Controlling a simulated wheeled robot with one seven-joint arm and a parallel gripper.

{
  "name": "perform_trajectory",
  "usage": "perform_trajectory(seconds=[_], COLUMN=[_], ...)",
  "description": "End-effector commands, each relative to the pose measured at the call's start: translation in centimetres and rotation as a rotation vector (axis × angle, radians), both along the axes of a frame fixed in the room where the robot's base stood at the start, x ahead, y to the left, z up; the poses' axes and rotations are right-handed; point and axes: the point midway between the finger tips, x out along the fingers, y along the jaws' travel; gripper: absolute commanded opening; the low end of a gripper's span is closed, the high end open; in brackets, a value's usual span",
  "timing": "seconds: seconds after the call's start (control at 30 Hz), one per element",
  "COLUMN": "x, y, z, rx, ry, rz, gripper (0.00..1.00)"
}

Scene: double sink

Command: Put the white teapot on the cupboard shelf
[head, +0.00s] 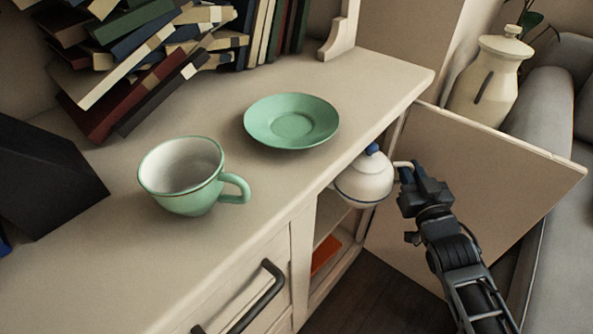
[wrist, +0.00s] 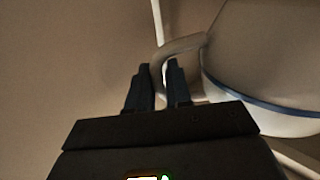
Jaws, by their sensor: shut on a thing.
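The white teapot (head: 364,180) has a blue knob on its lid and a blue line round its body. My gripper (head: 408,174) is shut on the teapot's handle. The teapot is upright in the head view, at the open front of the cupboard (head: 311,250), just below the countertop edge. The wrist view shows the teapot (wrist: 275,70) to the right, with its handle between my fingers (wrist: 157,72). A cupboard shelf (head: 328,220) shows below and to the left of the teapot.
The open cupboard door (head: 480,190) stands to the right, behind my arm. A green cup (head: 185,178) and green saucer (head: 291,121) are on the countertop (head: 235,260). An orange item (head: 325,254) lies lower in the cupboard. A large jar (head: 490,80) stands beyond the door.

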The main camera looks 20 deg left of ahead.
Motion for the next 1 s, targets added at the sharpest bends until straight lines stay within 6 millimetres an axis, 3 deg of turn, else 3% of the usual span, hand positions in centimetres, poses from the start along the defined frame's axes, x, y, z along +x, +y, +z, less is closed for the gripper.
perform_trajectory(seconds=[0.2,1.0], x=[0.1,1.1], y=[0.8,8.4], z=[-0.4,-5.0], rx=[0.005,0.004], ry=[-0.002,-0.004], rz=[0.002,0.004], gripper=[0.00,0.00])
